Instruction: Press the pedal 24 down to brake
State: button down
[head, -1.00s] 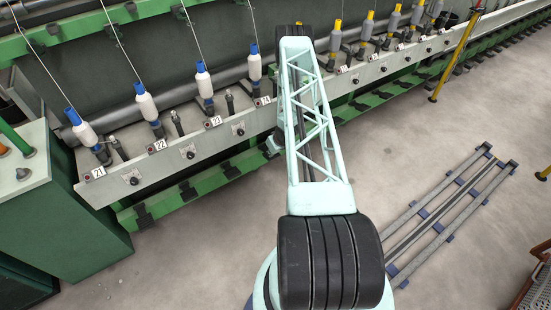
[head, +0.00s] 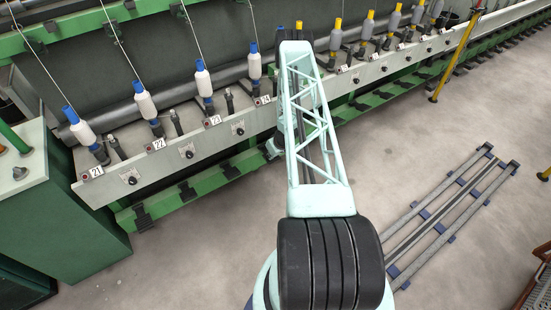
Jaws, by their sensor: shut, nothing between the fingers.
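The spinning frame's front beam (head: 222,139) runs from lower left to upper right, with number plates 21, 22, 23 and 24. Plate 24 (head: 262,100) shows just left of my arm. Dark pedals stick out along the green lower rail, such as the one below plate 23 (head: 230,171). Pedal 24 cannot be made out; the spot below its plate is mostly behind my arm. A small pale-green part of my arm's end shows low beside the rail there. My gripper's fingers are hidden behind the arm, so contact with the pedal cannot be told.
White bobbins with blue tips (head: 145,101) stand above the beam, with threads running up. A green cabinet (head: 75,225) stands at the left. A grey rack (head: 450,215) lies on the floor at the right. A yellow post (head: 455,55) stands upper right.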

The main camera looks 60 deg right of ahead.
jog(key=shift+f+b, duration=0.35)
jog(key=shift+f, duration=0.3)
jog(key=shift+r, duration=0.15)
jog(key=s+a+r+p, duration=0.3)
jog(key=s, duration=0.4)
jog(key=shift+r+p, duration=0.15)
jog(key=shift+p, duration=0.15)
jog(key=shift+w, duration=0.1)
dwell(1.1)
